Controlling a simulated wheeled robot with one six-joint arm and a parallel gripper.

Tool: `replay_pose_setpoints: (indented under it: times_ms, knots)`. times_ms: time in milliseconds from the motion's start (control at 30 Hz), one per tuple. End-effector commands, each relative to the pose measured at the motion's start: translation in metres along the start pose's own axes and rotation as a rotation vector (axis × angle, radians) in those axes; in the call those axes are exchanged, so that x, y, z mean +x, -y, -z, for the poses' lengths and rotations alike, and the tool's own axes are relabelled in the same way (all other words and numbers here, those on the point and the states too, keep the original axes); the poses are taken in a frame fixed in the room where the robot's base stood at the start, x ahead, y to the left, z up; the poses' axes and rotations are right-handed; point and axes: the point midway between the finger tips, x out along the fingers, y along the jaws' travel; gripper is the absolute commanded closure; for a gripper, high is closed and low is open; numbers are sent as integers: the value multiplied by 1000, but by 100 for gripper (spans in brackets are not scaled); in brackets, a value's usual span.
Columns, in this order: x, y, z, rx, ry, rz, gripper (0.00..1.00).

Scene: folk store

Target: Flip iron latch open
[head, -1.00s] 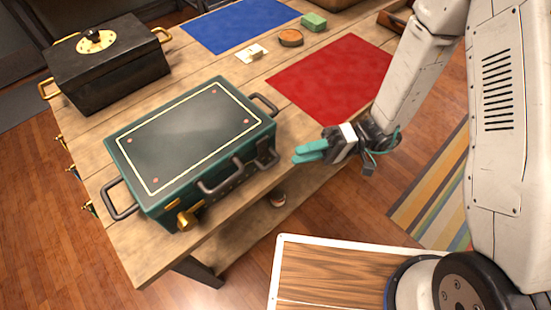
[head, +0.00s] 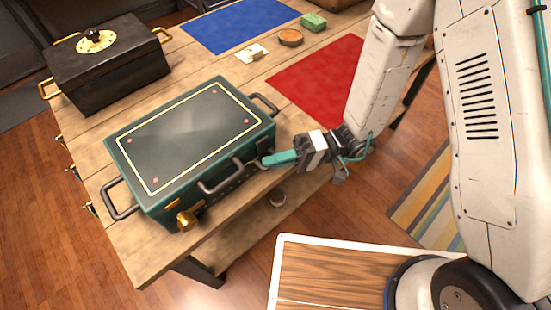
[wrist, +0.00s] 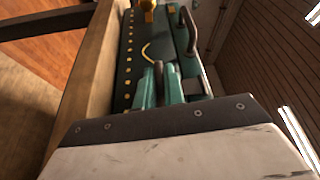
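The dark green case (head: 190,135) stands on the wooden table with its lid down. The dark iron latch (head: 267,146) is on the right part of its front face, partly hidden by my fingers, so its position is unclear. My gripper (head: 268,160) is at that front right end, with its teal fingers pointing at the latch. Whether they touch it I cannot tell.
A gold latch (head: 185,219) sits at the case's front left. A dark carry handle (head: 221,181) juts out between the latches. A black chest (head: 108,70) stands behind at left. A red mat (head: 315,85) and blue mat (head: 238,25) lie flat on the table (head: 160,262).

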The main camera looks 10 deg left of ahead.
Motion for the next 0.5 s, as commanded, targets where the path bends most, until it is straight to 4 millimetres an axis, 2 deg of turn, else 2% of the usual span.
replay_pose_setpoints:
  times_ms: [267,500]
  knots:
    - [0,1,-1,12,0,-4,100]
    - [-2,5,-5,97,0,-40,100]
